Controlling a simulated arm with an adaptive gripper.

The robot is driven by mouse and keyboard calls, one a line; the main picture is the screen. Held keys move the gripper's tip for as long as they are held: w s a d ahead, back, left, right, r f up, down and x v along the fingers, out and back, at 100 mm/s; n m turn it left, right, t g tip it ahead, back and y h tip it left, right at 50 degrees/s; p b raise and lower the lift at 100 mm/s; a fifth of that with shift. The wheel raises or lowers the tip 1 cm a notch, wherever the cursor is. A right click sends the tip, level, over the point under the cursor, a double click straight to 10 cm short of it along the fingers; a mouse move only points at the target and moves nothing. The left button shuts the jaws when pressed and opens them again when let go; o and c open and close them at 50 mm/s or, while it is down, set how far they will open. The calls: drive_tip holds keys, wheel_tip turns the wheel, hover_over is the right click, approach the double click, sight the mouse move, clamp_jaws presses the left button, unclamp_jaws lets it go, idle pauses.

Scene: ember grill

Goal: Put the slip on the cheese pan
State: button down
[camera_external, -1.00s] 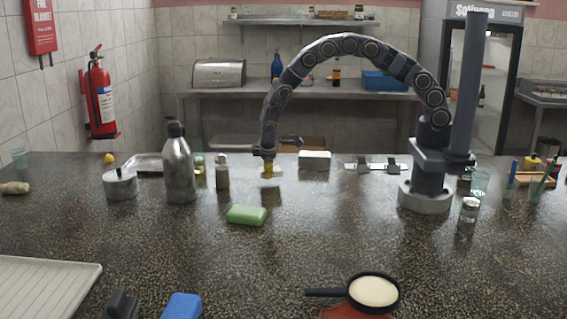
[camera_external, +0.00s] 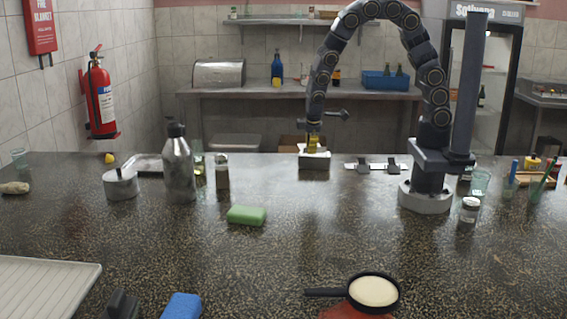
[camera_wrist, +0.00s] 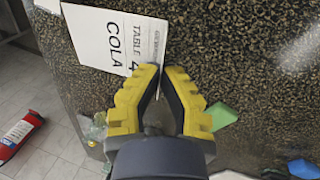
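The slip (camera_wrist: 105,40) is a white paper printed "TABLE 4 COLA" in the wrist view. My gripper (camera_wrist: 162,75) has yellow-black fingers drawn together on the slip's edge. In the external view my gripper (camera_external: 313,147) is at the counter's far side, pointing down. The slip (camera_external: 305,152) shows there as a pale patch under the fingertips, hard to separate from the box behind or below it. The cheese pan (camera_external: 374,291), a black pan with a pale round filling, stands at the front right, well apart from my gripper.
A green sponge (camera_external: 246,215) lies mid-counter. A grey bottle (camera_external: 178,170), a shaker (camera_external: 222,172) and a lidded pot (camera_external: 121,185) stand left. A small jar (camera_external: 469,210) is right. The counter between sponge and pan is clear.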

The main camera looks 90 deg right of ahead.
drive_tip(key=w+a+n+t, duration=0.1)
drive_tip(key=w+a+n, duration=0.1)
drive_tip(key=a, duration=0.5)
drive_tip(key=w+a+n, duration=0.2)
drive_tip(key=a+n, duration=0.1)
drive_tip(key=a, duration=0.3)
drive_tip(key=n+t+y, duration=0.2)
drive_tip(key=n+y, duration=0.1)
drive_tip(key=n, duration=0.8)
hover_over(378, 293)
wheel_tip(378, 293, down, 2)
drive_tip(key=shift+s+f, duration=0.4)
wheel_tip(378, 293, down, 8)
drive_tip(key=shift+r, duration=0.25)
drive_tip(key=shift+f, duration=0.1)
drive_tip(key=c, duration=1.2)
unclamp_jaws()
drive_tip(key=shift+o, duration=0.2)
